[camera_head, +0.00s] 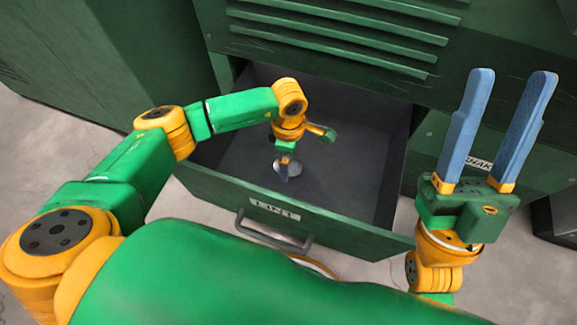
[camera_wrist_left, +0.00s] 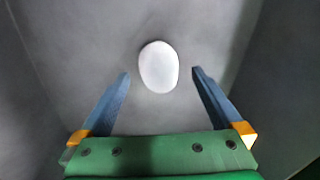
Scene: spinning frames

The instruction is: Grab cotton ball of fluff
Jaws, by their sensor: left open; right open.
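The white cotton ball of fluff (camera_wrist_left: 158,67) lies on the grey floor of the open drawer. In the left wrist view it sits just beyond and between the fingertips. In the head view the ball (camera_head: 294,168) is partly hidden by my left gripper (camera_head: 284,175), which points down into the drawer. The left gripper also shows in the left wrist view (camera_wrist_left: 161,73), open, with nothing between its blue fingers. My right gripper (camera_head: 512,75) is open and empty, raised with fingers up at the right, outside the drawer.
The open drawer (camera_head: 220,198) has a green front with a label and a grey handle (camera_head: 272,236). Its walls surround my left gripper. The green cabinet (camera_head: 340,45) with slats rises behind it. Pale floor (camera_head: 40,130) shows at the left.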

